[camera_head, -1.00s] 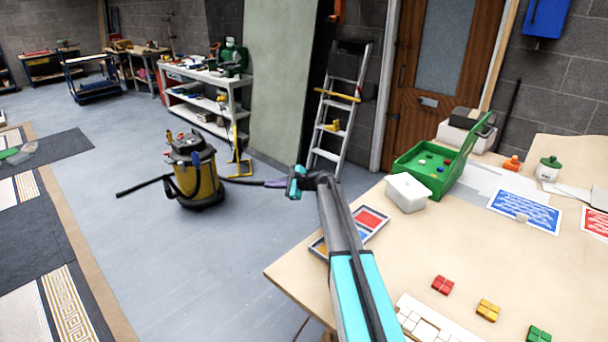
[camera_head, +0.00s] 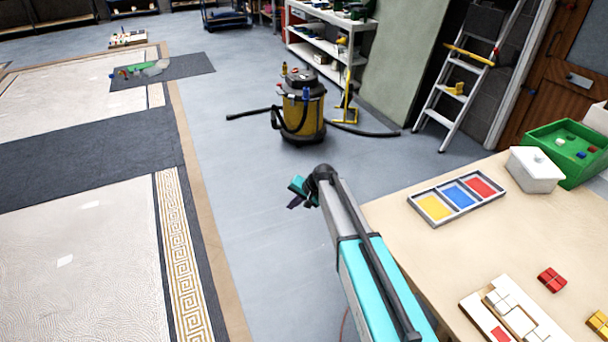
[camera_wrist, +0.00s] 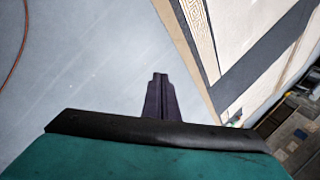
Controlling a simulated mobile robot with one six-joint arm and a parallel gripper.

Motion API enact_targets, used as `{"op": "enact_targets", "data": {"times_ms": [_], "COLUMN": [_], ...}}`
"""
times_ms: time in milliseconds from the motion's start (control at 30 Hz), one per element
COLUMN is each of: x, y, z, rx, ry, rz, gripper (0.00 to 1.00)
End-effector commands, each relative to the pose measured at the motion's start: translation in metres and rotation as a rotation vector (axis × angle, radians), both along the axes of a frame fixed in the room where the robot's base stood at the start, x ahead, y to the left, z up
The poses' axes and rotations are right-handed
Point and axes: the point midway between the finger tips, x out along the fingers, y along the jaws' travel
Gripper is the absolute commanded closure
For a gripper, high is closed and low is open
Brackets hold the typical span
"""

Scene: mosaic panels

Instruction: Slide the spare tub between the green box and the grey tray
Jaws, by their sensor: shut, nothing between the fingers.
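A white lidded tub (camera_head: 537,172), the only tub I see, stands upright on the table in the head view. It is between the open green box (camera_head: 567,148) on its right and the grey tray (camera_head: 414,202) on its left. It is close to the green box; I cannot tell if they touch. The tray has yellow, blue and red compartments. My gripper (camera_head: 296,194) is over the floor, left of the table and well away from the tub. It is shut and empty; its dark fingers (camera_wrist: 158,96) meet in the wrist view.
Red tiles (camera_head: 551,280) and a white panel (camera_head: 482,303) lie on the table's near part. A yellow-and-black vacuum (camera_head: 304,112) stands on the floor behind my gripper. A ladder (camera_head: 462,85) leans behind the table. Mosaic panels cover the floor at left.

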Motion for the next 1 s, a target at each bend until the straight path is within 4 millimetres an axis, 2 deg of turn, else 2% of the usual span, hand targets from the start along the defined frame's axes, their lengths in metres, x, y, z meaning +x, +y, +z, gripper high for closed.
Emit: {"op": "enact_targets", "data": {"times_ms": [33, 200, 400, 500, 733, 1000], "x": [-0.023, -0.091, -0.175, -0.218, -0.320, -0.443], "y": [-0.005, -0.034, -0.079, -0.102, -0.152, -0.203], "z": [-0.016, -0.068, -0.116, -0.134, -0.161, -0.169], "rx": [-0.037, -0.152, -0.253, -0.291, -0.358, -0.409], "ry": [0.011, 0.068, 0.165, 0.222, 0.358, 0.527], "rz": [0.033, 0.131, 0.215, 0.247, 0.312, 0.385], "gripper": [1.00, 1.00, 1.00, 1.00, 1.00, 1.00]}}
